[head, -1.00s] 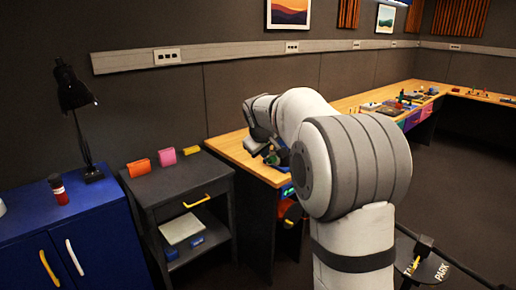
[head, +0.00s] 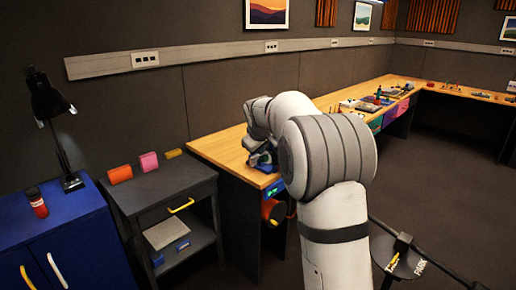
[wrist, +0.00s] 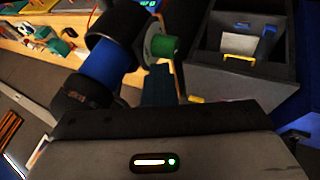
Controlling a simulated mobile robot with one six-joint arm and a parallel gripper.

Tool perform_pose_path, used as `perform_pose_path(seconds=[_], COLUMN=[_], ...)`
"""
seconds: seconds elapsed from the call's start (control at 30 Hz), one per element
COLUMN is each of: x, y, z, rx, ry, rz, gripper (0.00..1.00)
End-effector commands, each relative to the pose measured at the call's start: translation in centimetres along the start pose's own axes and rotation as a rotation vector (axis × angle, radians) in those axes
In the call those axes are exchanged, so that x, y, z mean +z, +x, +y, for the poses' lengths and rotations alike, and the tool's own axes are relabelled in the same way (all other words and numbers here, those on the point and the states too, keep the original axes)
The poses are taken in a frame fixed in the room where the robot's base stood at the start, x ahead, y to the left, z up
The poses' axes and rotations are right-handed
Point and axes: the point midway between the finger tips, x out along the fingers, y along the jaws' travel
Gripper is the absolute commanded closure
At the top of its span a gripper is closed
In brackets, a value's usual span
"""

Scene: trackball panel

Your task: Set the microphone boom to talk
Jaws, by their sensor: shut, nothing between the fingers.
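The microphone boom is a dark pole (head: 440,265) at the lower right of the head view, crossing above a round black plate (head: 408,264). The plate has a white PARK label at its right and a yellow mark at its left. Any other lettering is too small or covered to read. A dark block sits on the pole above the plate. My gripper (head: 262,160) is shut and empty, by the front edge of the wooden desk, well to the left of the boom. My arm stands between them. I cannot make out the boom in the wrist view.
The wooden desk (head: 215,150) runs along the back wall. An orange reel (head: 273,210) is at its front, below my gripper. A dark side table (head: 150,195) and a blue cabinet (head: 60,235) stand at left. Open floor (head: 440,170) lies to the right of my arm.

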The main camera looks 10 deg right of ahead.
Motion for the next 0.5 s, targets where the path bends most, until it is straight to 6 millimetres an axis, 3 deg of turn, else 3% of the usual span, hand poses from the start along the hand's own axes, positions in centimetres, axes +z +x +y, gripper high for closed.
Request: perform_pose_path(seconds=[0.37, 0.5], x=[-0.2, -0.5], y=[0.1, -0.4], z=[-0.6, -1.9], rx=[-0.004, -0.003], ry=[-0.009, -0.010], rz=[0.001, 0.004], gripper=[1.00, 1.00])
